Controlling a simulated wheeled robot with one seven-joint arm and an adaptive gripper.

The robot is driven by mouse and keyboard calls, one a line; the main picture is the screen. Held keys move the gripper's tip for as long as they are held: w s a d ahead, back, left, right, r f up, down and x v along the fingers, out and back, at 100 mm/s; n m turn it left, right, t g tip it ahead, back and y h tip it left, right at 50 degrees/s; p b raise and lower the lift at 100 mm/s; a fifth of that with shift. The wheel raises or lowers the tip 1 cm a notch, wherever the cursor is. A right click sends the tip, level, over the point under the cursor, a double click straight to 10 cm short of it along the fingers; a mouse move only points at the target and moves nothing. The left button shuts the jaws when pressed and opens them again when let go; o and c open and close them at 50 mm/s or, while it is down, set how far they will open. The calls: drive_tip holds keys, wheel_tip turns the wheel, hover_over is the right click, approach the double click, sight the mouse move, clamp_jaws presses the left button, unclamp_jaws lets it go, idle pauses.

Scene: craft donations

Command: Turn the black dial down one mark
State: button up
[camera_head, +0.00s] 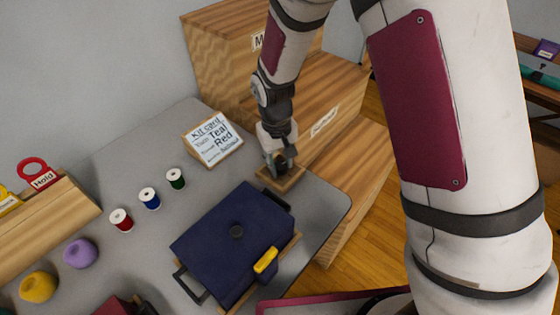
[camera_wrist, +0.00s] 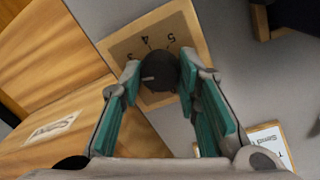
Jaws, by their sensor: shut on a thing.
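The black dial (camera_wrist: 160,70) sits on a wood-edged plate (camera_wrist: 188,28) with a brown face in the wrist view. Printed numbers show along its far side, among them a 4 and a 5. A small pale mark shows on the dial's left part; which number it points at is hard to tell. My gripper (camera_wrist: 160,74) has its two teal-padded fingers closed on either side of the dial. In the head view my gripper (camera_head: 279,163) is down over the plate (camera_head: 291,181) at the table's back right, and hides most of the dial.
A kit card (camera_head: 213,139) leans left of my gripper. A navy lidded box (camera_head: 215,225) with a yellow clip (camera_head: 265,260) stands in front. Wooden boxes (camera_head: 345,160) rise behind and right. Thread spools (camera_head: 149,198) stand left on the grey table (camera_head: 120,155).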

sight(278, 166)
drive_tip(key=shift+n, duration=1.4)
drive_tip(key=o, duration=1.2)
drive_tip(key=shift+s+a+r, duration=0.1)
drive_tip(key=shift+a+r, duration=0.05)
drive_tip(key=shift+r, duration=2.85)
drive_tip(key=shift+s+a+r, duration=0.1)
drive_tip(key=shift+a+r, duration=0.05)
drive_tip(key=shift+r, duration=2.85)
